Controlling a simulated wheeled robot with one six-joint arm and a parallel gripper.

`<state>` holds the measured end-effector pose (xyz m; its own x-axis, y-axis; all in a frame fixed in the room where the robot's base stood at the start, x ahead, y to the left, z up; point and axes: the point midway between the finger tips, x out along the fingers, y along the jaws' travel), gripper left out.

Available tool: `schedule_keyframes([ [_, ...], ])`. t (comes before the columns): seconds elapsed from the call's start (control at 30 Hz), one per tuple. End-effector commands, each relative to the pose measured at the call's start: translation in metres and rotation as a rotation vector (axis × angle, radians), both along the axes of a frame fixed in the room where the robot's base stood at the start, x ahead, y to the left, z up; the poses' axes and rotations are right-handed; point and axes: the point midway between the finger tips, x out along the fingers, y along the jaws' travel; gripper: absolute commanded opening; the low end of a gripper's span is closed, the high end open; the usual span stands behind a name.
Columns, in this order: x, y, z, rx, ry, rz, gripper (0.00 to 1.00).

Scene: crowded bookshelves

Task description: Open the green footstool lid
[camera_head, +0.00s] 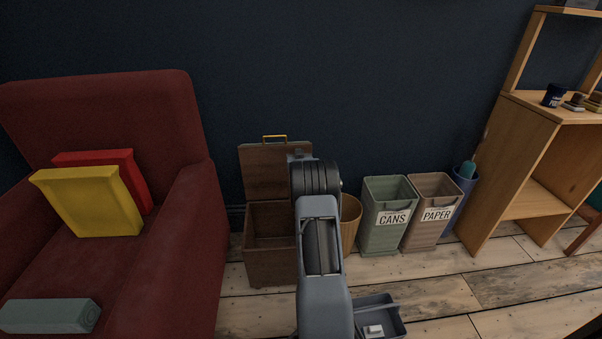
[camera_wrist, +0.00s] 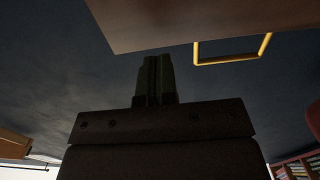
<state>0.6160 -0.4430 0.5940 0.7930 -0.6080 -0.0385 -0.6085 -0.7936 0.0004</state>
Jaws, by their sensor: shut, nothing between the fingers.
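A brown wooden box (camera_head: 268,265) stands on the floor with its lid (camera_head: 270,172) raised upright at the back. A gold handle (camera_head: 274,137) is on the lid's top edge. The box looks brown, and I see no plainly green footstool. My arm hides the right part of the box. In the wrist view, my gripper (camera_wrist: 155,62) is shut and empty. The lid (camera_wrist: 185,22) and the gold handle (camera_wrist: 232,57) show beyond the fingertips, above and to the right. The fingertips appear apart from the handle. In the head view my fingers are hidden or too small to tell.
A red armchair (camera_head: 200,245) stands close left of the box. A wicker basket (camera_head: 349,225), a green CANS bin (camera_head: 386,238) and a brown PAPER bin (camera_head: 436,190) stand to its right. A wooden shelf unit (camera_head: 510,165) is farther right. The floor in front is partly clear.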

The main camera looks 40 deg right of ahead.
Motion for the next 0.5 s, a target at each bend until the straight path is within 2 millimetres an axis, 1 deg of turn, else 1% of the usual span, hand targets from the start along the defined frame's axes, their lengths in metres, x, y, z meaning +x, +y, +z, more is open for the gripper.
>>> schedule_keyframes([
  [0.1,-0.018,0.013,0.004,0.001,0.002,-0.001,0.00],
  [0.3,-0.043,0.040,0.005,0.001,0.001,0.007,0.00],
  [0.5,-0.065,0.055,0.004,0.001,0.001,0.007,0.00],
])
